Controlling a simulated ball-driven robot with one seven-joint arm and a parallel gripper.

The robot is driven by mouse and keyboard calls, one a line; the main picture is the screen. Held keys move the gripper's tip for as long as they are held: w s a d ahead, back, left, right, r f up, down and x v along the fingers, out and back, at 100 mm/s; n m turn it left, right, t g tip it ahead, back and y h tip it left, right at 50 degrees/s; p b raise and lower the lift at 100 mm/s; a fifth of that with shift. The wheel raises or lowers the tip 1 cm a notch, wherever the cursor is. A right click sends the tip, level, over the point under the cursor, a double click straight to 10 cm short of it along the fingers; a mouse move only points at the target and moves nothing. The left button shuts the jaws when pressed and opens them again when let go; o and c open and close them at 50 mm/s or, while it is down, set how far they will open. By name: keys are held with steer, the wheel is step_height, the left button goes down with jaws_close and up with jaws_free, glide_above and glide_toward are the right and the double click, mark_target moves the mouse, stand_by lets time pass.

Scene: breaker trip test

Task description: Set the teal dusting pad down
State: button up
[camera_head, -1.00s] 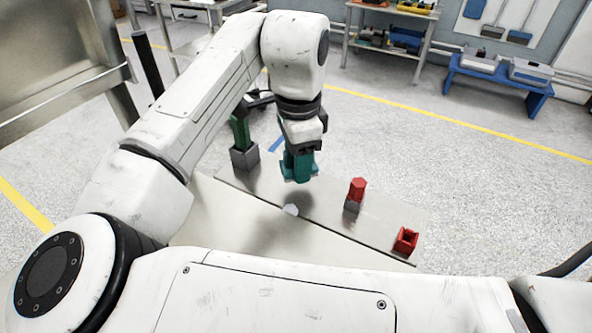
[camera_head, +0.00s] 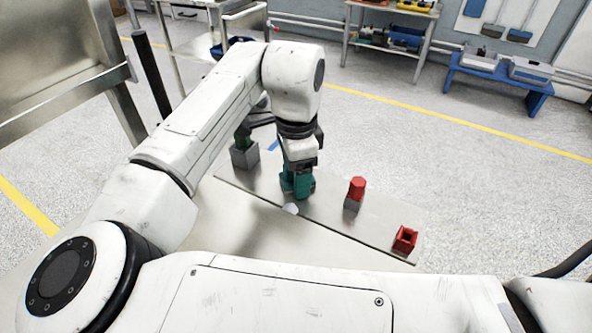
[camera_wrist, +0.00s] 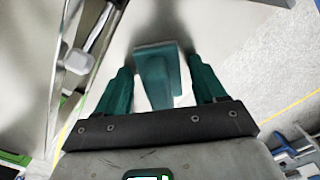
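The teal dusting pad (camera_wrist: 154,62) is at the middle of the wrist view, with its narrower raised part between my two teal fingers. My gripper (camera_wrist: 161,74) is open around it, with a narrow gap showing on each side. In the head view my gripper (camera_head: 297,180) points down, low over the middle of the metal bench top (camera_head: 330,222). There its fingers and the arm mostly hide the pad, and the same teal colour makes them hard to tell apart. The pad appears to rest on the bench top.
A white piece (camera_head: 291,208) lies just in front of my gripper. To the right stand a red piece on a grey block (camera_head: 355,193) and a red open box (camera_head: 405,239). A grey block with a green piece (camera_head: 243,155) stands to the left.

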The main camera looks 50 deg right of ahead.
steer(key=shift+o, duration=0.2)
step_height(320, 180, up, 12)
steer(key=shift+r, duration=0.2)
stand_by(0.4)
stand_by(0.4)
